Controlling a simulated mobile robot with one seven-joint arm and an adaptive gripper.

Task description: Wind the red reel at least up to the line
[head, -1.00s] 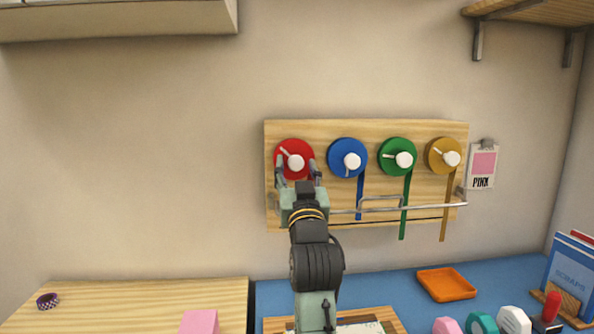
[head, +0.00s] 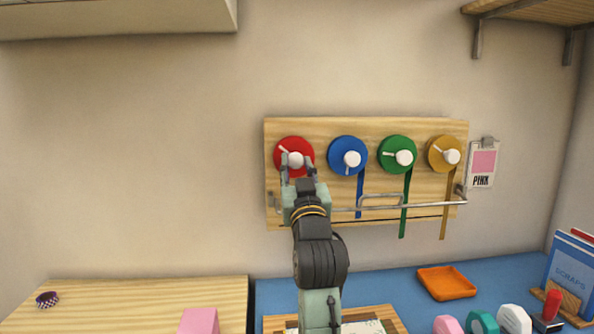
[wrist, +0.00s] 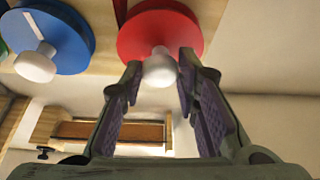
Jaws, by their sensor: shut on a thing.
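The red reel (head: 284,147) is at the left end of a wooden wall board (head: 430,133). Its white knob (head: 296,160) faces out and also shows in the wrist view (wrist: 160,69). My gripper (head: 297,160) is at the reel, its fingers on either side of the knob and shut on it. A red strip (wrist: 121,10), seemingly the reel's ribbon, shows beside the reel in the wrist view. In the head view my arm hides it, so its lower end cannot be seen. A thin dark line (head: 385,221) crosses the board's lower part.
Blue (head: 340,145), green (head: 396,143) and yellow (head: 440,143) reels with hanging ribbons are to the right. A metal rail (head: 425,205) runs in front of the board below them. An orange tray (head: 446,284) lies on the blue desk.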

